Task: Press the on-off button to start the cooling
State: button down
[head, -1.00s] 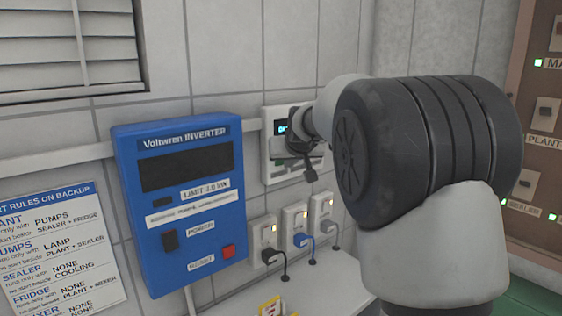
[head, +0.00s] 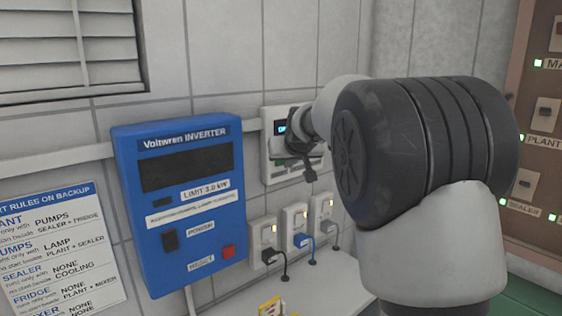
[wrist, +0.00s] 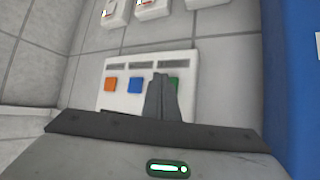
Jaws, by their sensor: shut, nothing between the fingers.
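The white control panel (head: 270,150) hangs on the tiled wall right of the inverter, with a small lit display partly hidden by my arm. In the wrist view, the panel (wrist: 122,104) shows an orange button (wrist: 110,84), a blue button (wrist: 135,85) and a green button (wrist: 174,83). Any button labels are not readable. My gripper (wrist: 161,80) is shut and empty, its fingertips in front of the panel between the blue and green buttons, covering part of the green one. I cannot tell whether they touch. In the head view my gripper (head: 311,174) is dark and small before the panel.
The blue inverter (head: 180,220) is close on the left of the panel. Several white sockets (head: 295,225) with plugs sit below it. A rules sheet (head: 60,250) is at far left. A brown switch board (head: 540,75) with green lights is at the right, partly behind my arm.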

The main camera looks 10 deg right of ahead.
jog(key=shift+w+a, duration=0.2)
jog(key=shift+w, duration=0.1)
jog(key=shift+w+a+p, duration=0.2)
jog(key=shift+w+p, duration=0.1)
jog(key=shift+w, duration=0.05)
dwell(0.6)
jog(key=shift+s, duration=0.1)
jog(key=shift+s+d+b, duration=0.45)
jog(key=shift+s+b, duration=0.15)
jog(key=shift+s+d+b, duration=0.45)
jog(key=shift+s+b, duration=0.15)
jog(key=shift+s, duration=0.1)
jog(key=shift+s+d+b, duration=0.45)
jog(key=shift+s+b, duration=0.1)
jog(key=shift+s, duration=0.2)
jog(key=shift+s+d+b, duration=0.45)
jog(key=shift+s+b, duration=0.15)
jog(key=shift+s, duration=0.1)
